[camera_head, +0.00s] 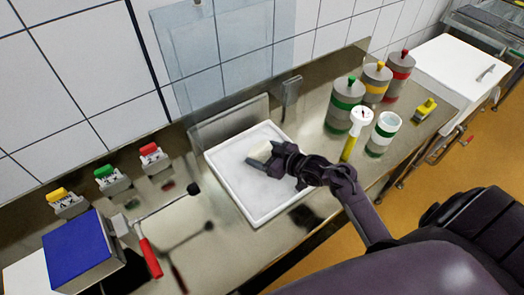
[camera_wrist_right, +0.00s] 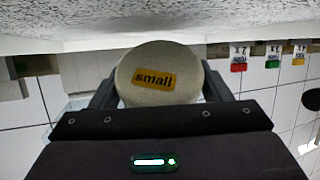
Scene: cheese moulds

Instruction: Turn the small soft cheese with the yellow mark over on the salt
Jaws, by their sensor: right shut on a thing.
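The small soft cheese (camera_head: 259,153) is a pale disc over the white salt (camera_head: 236,163) in a square white tray (camera_head: 229,191). My right gripper (camera_head: 274,160) is shut on it. In the right wrist view the cheese (camera_wrist_right: 160,88) sits between the two fingers, and a yellow mark (camera_wrist_right: 154,79) reading "small" faces the camera. The salt surface (camera_wrist_right: 130,18) fills the top of that view, close to the cheese's edge. The cheese looks stood on edge; I cannot tell whether it touches the salt. My left gripper is not in view.
Grey canisters with green (camera_head: 345,105), yellow (camera_head: 376,82) and red (camera_head: 399,74) bands stand right of the tray. A yellow-handled tool (camera_head: 356,135) and a white-and-green cup (camera_head: 383,134) stand before them. A blue box (camera_head: 75,248) and a red-handled tool (camera_head: 150,258) are at left.

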